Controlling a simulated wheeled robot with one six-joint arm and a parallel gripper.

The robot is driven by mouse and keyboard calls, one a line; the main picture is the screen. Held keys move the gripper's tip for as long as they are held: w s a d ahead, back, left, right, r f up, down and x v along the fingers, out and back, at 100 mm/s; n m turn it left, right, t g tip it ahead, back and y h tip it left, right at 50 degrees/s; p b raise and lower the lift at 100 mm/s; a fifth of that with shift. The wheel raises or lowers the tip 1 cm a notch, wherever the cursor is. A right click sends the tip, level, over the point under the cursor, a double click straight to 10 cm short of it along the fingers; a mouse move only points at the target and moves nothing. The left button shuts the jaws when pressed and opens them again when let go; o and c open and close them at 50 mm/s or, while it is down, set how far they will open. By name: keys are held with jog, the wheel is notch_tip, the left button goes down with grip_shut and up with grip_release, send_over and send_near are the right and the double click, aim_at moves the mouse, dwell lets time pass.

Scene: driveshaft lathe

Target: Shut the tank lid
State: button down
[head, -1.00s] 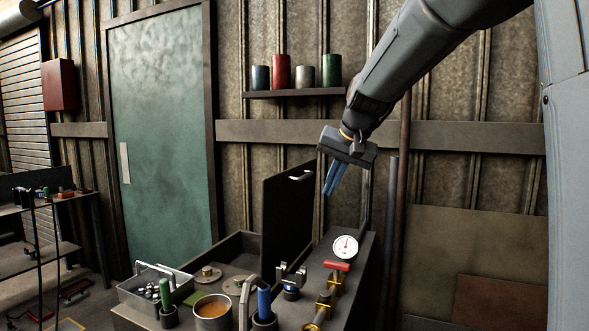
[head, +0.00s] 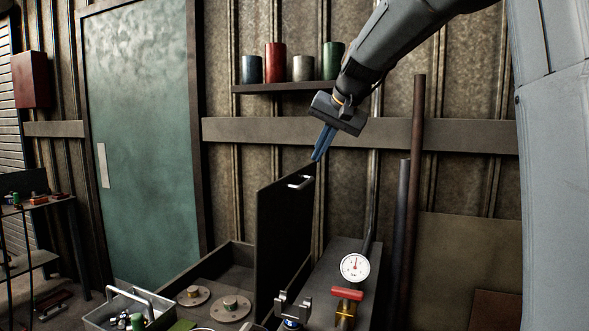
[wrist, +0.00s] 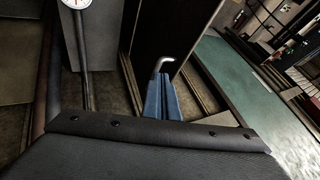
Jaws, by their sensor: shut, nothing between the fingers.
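The tank lid (head: 283,235) is a dark flat panel standing upright, open, at the right side of the tank (head: 228,262). A pale bar handle (head: 301,182) sits near its top edge. My gripper (head: 317,158) has blue fingers, shut and empty, pointing down just above and to the right of the handle in the head view. In the wrist view the fingertips (wrist: 160,76) lie just below the handle (wrist: 163,64) in the picture; I cannot tell whether they touch it. The lid (wrist: 172,32) rises behind them.
A bench with a pressure gauge (head: 355,267) and a red-handled valve (head: 347,293) stands right of the lid. A metal basket (head: 122,310) and round flanges (head: 230,307) are in front. Vertical pipes (head: 411,170) and a shelf of cans (head: 290,87) are behind.

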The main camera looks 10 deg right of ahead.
jog(key=p, duration=0.3)
send_near(301, 187)
jog(key=x, duration=0.4)
jog(key=shift+w+a+f, duration=0.1)
jog(key=shift+w+f, duration=0.1)
jog(key=w+a, duration=0.1)
jog(key=w+a+p, duration=0.1)
jog(key=a, duration=0.1)
jog(key=shift+w+a, duration=0.2)
